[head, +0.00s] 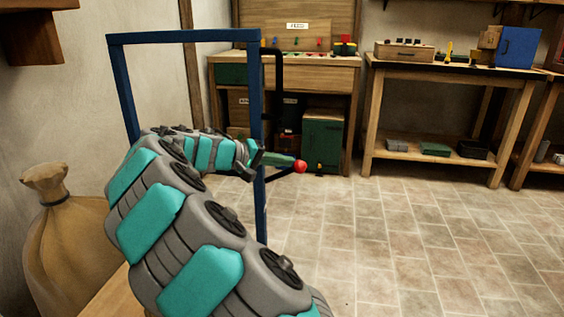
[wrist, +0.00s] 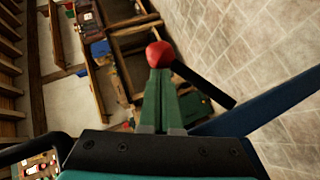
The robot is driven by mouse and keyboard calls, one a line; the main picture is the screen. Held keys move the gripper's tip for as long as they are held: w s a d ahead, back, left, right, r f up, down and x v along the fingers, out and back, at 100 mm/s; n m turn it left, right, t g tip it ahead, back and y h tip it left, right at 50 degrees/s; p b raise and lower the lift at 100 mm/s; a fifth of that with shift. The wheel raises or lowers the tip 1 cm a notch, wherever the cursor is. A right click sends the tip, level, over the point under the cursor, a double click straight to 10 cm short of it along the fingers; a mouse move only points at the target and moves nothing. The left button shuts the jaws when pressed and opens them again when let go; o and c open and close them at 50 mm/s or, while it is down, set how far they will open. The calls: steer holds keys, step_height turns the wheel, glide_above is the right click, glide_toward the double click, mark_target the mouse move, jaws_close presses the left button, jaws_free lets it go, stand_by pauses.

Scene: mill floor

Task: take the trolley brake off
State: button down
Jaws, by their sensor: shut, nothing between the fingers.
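The trolley's blue upright frame (head: 117,85) stands in front of me in the head view. It also shows as a blue bar in the wrist view (wrist: 275,102). The brake lever is a black bar (wrist: 207,84) with a red ball knob (head: 300,166), to the right of the frame's right post. In the wrist view the red knob (wrist: 160,54) sits just beyond the fingertips of my gripper (wrist: 160,72). My gripper (head: 289,161) is shut and empty, its green fingers pointing at the knob. I cannot tell whether they touch it.
A tied sack (head: 65,235) stands at the left. A wooden workbench (head: 286,62) with a green cabinet (head: 323,142) is behind the frame. A second table (head: 455,72) stands at the back right. The tiled floor (head: 420,245) at the right is clear.

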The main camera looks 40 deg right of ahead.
steer(key=shift+s+d+f+y, duration=0.15)
steer(key=shift+s+f+y, duration=0.05)
steer(key=shift+y, duration=0.1)
step_height(320, 180, down, 8)
steer(key=s+d+m+t+y+b, duration=0.2)
steer(key=m+t+y+b, duration=0.2)
steer(key=t+y+b, duration=0.2)
steer(key=shift+s+m+t+y+b, duration=0.3)
steer(key=shift+y+b, duration=0.2)
steer(key=shift+b, duration=0.15)
steer(key=shift+f, duration=0.1)
stand_by(0.3)
steer(key=p+v, duration=0.1)
steer(key=v, duration=0.9)
steer(key=shift+p, duration=0.35)
steer(key=shift+w, duration=0.15)
